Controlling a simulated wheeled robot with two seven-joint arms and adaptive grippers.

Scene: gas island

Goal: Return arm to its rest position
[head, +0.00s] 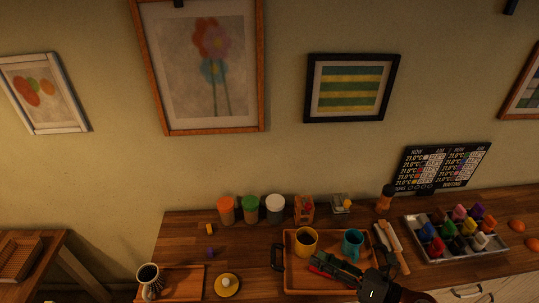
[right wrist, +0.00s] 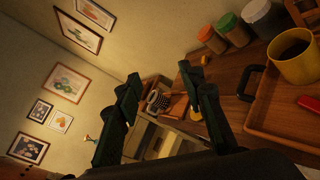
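My right arm comes in at the bottom of the head view, with its dark gripper (head: 330,266) over the wooden tray (head: 292,283). In the right wrist view the gripper (right wrist: 163,92) has its two fingers spread apart with nothing between them. A yellow mug with dark contents (head: 306,243) and a teal mug (head: 352,244) stand in the tray, beyond the gripper. A red item (right wrist: 309,103) lies in the tray; the gripper partly covers it in the head view. My left gripper is in neither view.
Behind the tray stand jars with orange (head: 226,209), green and white lids. A yellow saucer (head: 227,285) and a striped vase (head: 150,280) are to the left. A metal tray of colourful items (head: 443,257) is to the right.

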